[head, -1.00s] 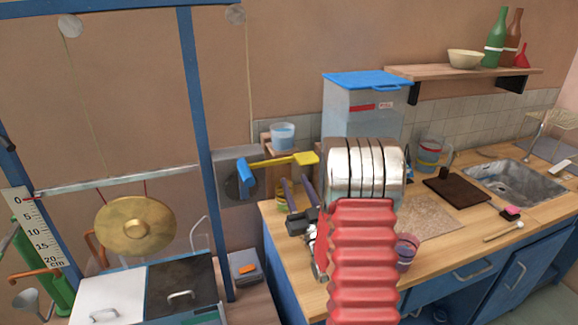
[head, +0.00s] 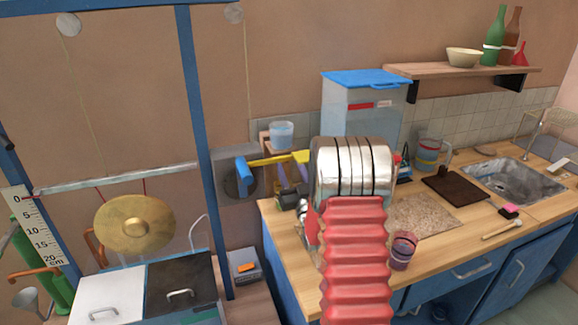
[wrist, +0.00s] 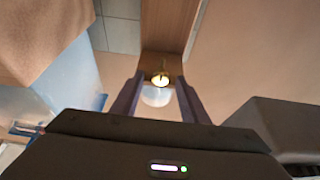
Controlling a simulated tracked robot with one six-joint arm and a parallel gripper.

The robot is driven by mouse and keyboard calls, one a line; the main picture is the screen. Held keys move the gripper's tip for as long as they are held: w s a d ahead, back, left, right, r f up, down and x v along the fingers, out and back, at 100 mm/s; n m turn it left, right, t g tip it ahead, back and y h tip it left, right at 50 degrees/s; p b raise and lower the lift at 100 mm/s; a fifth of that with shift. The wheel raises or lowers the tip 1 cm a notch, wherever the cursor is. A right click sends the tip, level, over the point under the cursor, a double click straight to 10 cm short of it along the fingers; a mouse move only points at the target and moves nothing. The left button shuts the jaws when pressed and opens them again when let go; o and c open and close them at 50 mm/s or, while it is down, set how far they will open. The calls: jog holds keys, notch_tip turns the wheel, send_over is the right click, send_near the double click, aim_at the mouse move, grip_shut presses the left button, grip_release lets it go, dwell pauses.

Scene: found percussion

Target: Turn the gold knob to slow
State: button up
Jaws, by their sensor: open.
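A small gold round piece, which looks like the gold knob (wrist: 160,79), shows in the wrist view in front of a brown wooden panel. It appears between and beyond the tips of my gripper (wrist: 160,86). A pale rounded thing (wrist: 156,97) lies just below it in that view. My gripper is open, with its two dark purple fingers apart and nothing between them that I can see held. In the head view my gripper (head: 293,176) is by the wooden stand below the clear cup (head: 281,135). The knob and its setting cannot be made out there; my arm hides part of that area.
A yellow bar with a blue end (head: 245,177) is close left of my gripper. A clear bin with blue lid (head: 362,105) stands behind my arm. A purple cup (head: 402,250) is right of my arm on the counter. A gong (head: 134,224) hangs at left.

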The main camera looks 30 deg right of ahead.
jog(key=shift+c, duration=0.2)
jog(key=c, duration=1)
